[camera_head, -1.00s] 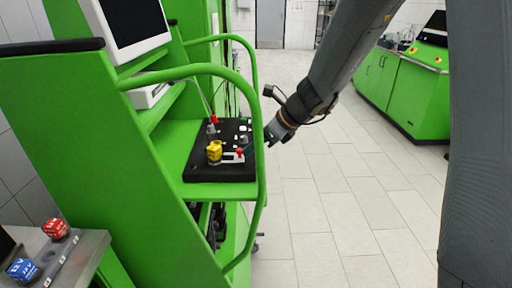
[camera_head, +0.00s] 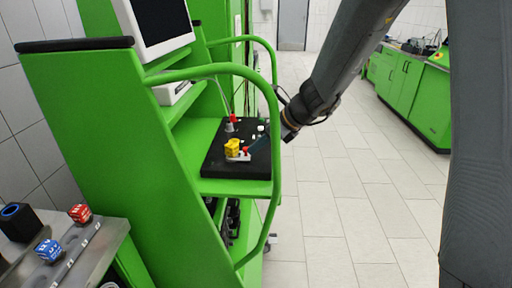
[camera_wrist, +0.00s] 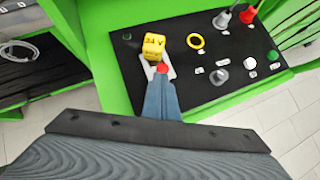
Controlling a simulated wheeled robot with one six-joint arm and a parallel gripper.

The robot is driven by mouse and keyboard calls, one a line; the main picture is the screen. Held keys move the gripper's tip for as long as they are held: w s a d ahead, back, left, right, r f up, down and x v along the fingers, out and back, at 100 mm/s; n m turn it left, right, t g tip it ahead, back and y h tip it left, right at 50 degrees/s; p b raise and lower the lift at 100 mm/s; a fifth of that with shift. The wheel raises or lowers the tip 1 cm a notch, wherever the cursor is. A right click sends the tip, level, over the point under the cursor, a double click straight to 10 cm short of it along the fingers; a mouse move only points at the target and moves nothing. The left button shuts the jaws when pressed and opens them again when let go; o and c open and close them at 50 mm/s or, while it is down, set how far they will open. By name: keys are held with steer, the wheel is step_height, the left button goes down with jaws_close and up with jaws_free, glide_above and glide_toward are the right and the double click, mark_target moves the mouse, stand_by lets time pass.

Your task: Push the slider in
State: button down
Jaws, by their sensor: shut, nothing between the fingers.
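The slider shows as a red knob on a pale bracket on the black board, in the wrist view (camera_wrist: 162,69) and in the head view (camera_head: 246,151). A yellow cube (camera_wrist: 153,46) sits right behind it and also shows in the head view (camera_head: 232,146). My gripper (camera_wrist: 161,82) is shut and empty, its blue-grey fingertips right at the red knob. They seem to touch it, but I cannot tell for sure. In the head view my gripper (camera_head: 252,146) reaches in from the right, past the green rail. The fingers hide part of the bracket.
The black board (camera_wrist: 128,66) also carries a yellow ring (camera_wrist: 195,41), pale knobs and grey and red plugs (camera_wrist: 247,15). A green rail (camera_head: 274,100) curves around the bench's right side. A metal side table (camera_head: 90,250) with red and blue cubes stands at lower left.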

steer(key=d, duration=0.1)
steer(key=s+d+r, duration=0.1)
steer(key=s+d, duration=0.1)
steer(key=d, duration=0.1)
steer(key=shift+s+r, duration=0.15)
steer(key=shift+s, duration=0.1)
steer(key=v, duration=0.9)
steer(key=shift+a, duration=0.1)
steer(key=s+d+f+n+g+h, duration=0.1)
steer(key=s+d+f+n+h, duration=0.2)
steer(key=s+f+n, duration=0.4)
steer(key=s+d+f+n+g+h, duration=0.2)
steer(key=s+d+f+n+h, duration=0.2)
steer(key=s+n, duration=0.6)
step_height(320, 180, down, 3)
steer(key=n, duration=0.7)
steer(key=shift+s+d+n, duration=0.2)
steer(key=shift+s+n, duration=0.2)
